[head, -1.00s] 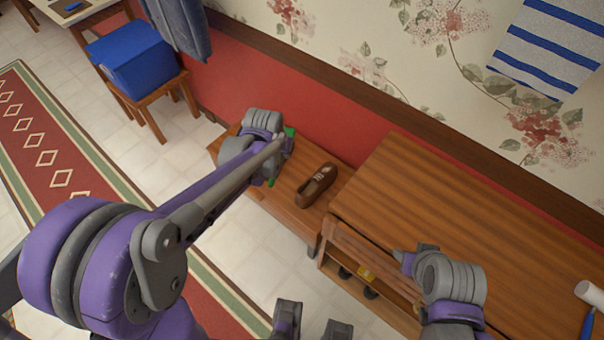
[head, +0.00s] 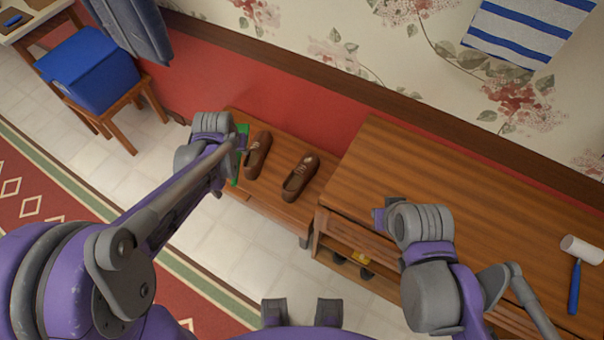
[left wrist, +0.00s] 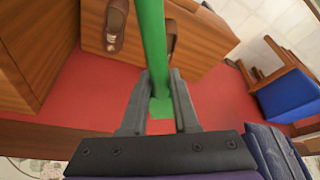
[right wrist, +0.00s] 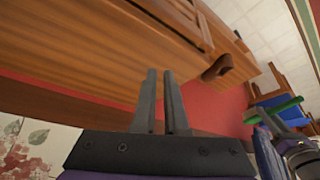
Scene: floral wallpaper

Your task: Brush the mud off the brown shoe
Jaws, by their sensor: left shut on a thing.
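Two brown shoes stand side by side on the low wooden bench, the left shoe (head: 257,155) nearer my left gripper and the right shoe (head: 300,177) nearer the cabinet. My left gripper (head: 241,143) is shut on a long green bar-like tool (left wrist: 152,35), just left of the left shoe. In the left wrist view, one shoe (left wrist: 115,28) is clear and the other (left wrist: 171,40) is partly behind the green tool. I cannot make out mud. My right gripper (right wrist: 160,72) is empty, with a narrow gap between its fingers, over the cabinet's left edge.
The taller wooden cabinet (head: 440,180) adjoins the bench on the right. A white-headed tool with a blue handle (head: 574,285) lies on it. A blue box (head: 90,70) sits on a stool at left. The red wall (head: 290,110) stands close behind the bench.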

